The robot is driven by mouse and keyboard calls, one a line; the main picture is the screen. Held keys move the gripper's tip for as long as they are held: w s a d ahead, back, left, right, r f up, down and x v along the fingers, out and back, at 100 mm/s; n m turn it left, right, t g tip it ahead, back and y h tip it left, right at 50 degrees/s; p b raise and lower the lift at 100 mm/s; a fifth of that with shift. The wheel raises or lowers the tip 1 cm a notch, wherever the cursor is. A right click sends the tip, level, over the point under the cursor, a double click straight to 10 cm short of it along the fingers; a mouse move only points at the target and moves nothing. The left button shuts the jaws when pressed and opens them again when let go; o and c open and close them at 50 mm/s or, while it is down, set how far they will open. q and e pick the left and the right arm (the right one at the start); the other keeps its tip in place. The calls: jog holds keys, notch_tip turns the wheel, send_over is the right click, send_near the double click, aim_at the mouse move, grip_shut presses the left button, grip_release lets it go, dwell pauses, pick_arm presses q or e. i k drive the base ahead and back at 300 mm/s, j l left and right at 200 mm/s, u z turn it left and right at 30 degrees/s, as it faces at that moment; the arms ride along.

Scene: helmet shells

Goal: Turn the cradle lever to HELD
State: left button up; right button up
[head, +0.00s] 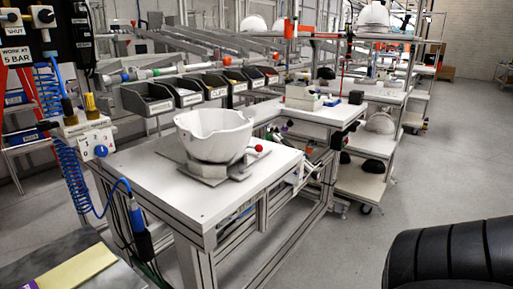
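A white helmet shell (222,128) sits with its open side up on a grey cradle (210,174) on a white-topped workbench (185,212). A small red ball knob (259,148), which looks like the end of the cradle lever, stands just right of the shell. The lever's arm is mostly hidden, and no HELD marking can be read, so I cannot tell its setting. Neither of my grippers is in view, and nothing of mine touches the shell, cradle or knob.
A control post with a blue knob (101,151) and coiled blue hose (73,180) stands left of the bench. Dark parts bins (147,98) line its back. A black ribbed form (450,255) fills the lower right corner.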

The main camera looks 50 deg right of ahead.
aim_at(258, 147)
jog(key=z, duration=1.55)
